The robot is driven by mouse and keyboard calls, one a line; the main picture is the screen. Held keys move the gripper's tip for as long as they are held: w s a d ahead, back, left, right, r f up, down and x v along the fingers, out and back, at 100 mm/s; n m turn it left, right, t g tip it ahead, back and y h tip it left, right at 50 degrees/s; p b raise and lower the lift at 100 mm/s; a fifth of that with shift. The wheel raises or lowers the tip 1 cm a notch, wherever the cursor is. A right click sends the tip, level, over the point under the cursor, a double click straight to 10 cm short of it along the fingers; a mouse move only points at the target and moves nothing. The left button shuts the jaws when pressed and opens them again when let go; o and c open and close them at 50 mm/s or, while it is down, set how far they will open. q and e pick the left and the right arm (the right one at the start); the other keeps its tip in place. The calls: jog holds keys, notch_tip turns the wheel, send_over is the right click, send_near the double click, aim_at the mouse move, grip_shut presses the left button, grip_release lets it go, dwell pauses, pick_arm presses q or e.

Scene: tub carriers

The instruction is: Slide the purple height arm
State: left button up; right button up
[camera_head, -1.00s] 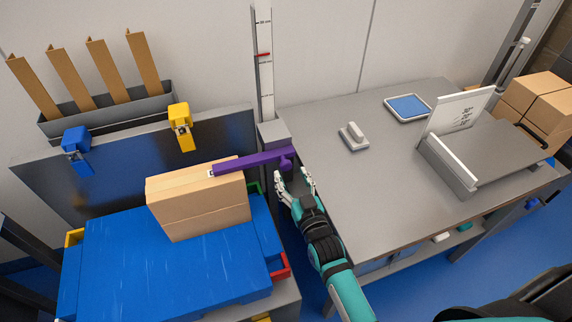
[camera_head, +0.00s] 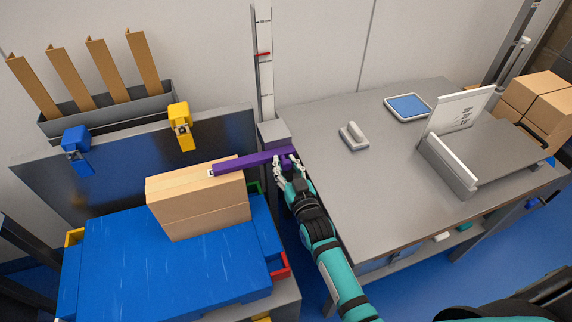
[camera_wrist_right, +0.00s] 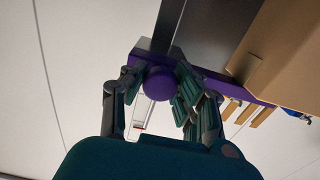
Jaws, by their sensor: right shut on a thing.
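The purple height arm (camera_head: 250,161) reaches left from the upright measuring post (camera_head: 265,70) and lies over the top of a cardboard box (camera_head: 200,205). My right gripper (camera_head: 288,166) is at the arm's right end, at its purple knob. In the right wrist view the round purple knob (camera_wrist_right: 160,83) sits between the fingers of my right gripper (camera_wrist_right: 158,95), which is shut on it. The fingers hide part of the knob in the head view. My left gripper is not in view.
The box stands on a blue tub lid (camera_head: 150,260). A yellow clamp (camera_head: 181,125) and a blue clamp (camera_head: 77,145) sit on the dark panel behind. To the right, a grey table (camera_head: 350,190) holds a blue-topped pad (camera_head: 407,106) and an angled stand (camera_head: 460,140).

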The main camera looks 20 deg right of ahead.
grip_shut()
notch_tip(320, 180, up, 9)
jog(key=p, duration=0.7)
jog(key=shift+w+f+p, duration=0.1)
jog(key=shift+f+p, duration=0.1)
jog(key=shift+p, duration=0.15)
jog(key=shift+f, duration=0.1)
jog(key=o, duration=0.6)
grip_release()
jog(key=o, duration=0.3)
jog(key=shift+f, duration=0.1)
